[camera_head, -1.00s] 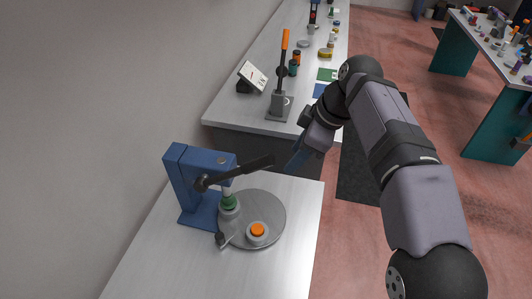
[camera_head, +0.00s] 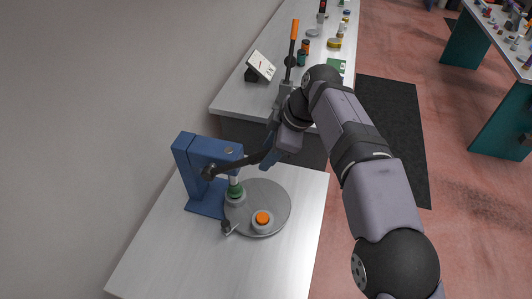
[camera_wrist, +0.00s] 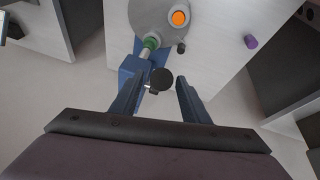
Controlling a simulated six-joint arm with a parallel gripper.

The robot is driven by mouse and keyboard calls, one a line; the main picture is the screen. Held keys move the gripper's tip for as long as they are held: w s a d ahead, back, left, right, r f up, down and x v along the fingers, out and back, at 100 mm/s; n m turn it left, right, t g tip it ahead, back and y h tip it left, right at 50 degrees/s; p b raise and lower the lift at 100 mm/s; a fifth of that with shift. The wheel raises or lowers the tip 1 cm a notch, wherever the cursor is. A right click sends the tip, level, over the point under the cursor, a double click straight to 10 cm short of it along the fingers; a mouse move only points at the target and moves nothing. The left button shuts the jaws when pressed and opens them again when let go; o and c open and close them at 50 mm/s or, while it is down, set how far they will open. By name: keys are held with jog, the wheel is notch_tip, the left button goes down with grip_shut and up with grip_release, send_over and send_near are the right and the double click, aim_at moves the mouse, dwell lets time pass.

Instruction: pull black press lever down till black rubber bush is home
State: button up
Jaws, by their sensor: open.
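The blue press (camera_head: 195,175) stands on the near bench with its black press lever (camera_head: 240,160) sticking out to the right, slightly raised. My gripper (camera_head: 268,155) is at the lever's outer end. In the wrist view the lever's round black end (camera_wrist: 161,79) shows between the two blue fingers of my open gripper (camera_wrist: 164,84); I cannot tell whether they touch it. A green part (camera_head: 235,191) sits under the press ram on a grey piece. I cannot make out a black rubber bush; it may be hidden under the ram.
A round grey plate (camera_head: 275,197) under the press carries a grey piece with an orange top (camera_head: 262,218). A small dark knob (camera_head: 226,226) is at its edge. A purple cylinder (camera_wrist: 250,41) shows in the wrist view. A farther bench holds an orange-handled tool (camera_head: 294,30).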

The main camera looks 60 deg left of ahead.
jog(key=shift+p+x, duration=0.3)
jog(key=shift+x, duration=0.8)
grip_shut()
jog(key=b, duration=0.1)
jog(key=f+b, duration=0.1)
jog(key=b, duration=0.1)
jog(key=shift+w+d+f+y, duration=0.25)
jog(key=shift+f+y, duration=0.05)
notch_tip(320, 180, down, 6)
jog(key=w+d+g+y+b, duration=0.2)
jog(key=g+b, duration=0.1)
jog(key=b, duration=1.3)
jog(key=shift+w+d+y, duration=0.1)
jog(key=shift+y, duration=0.2)
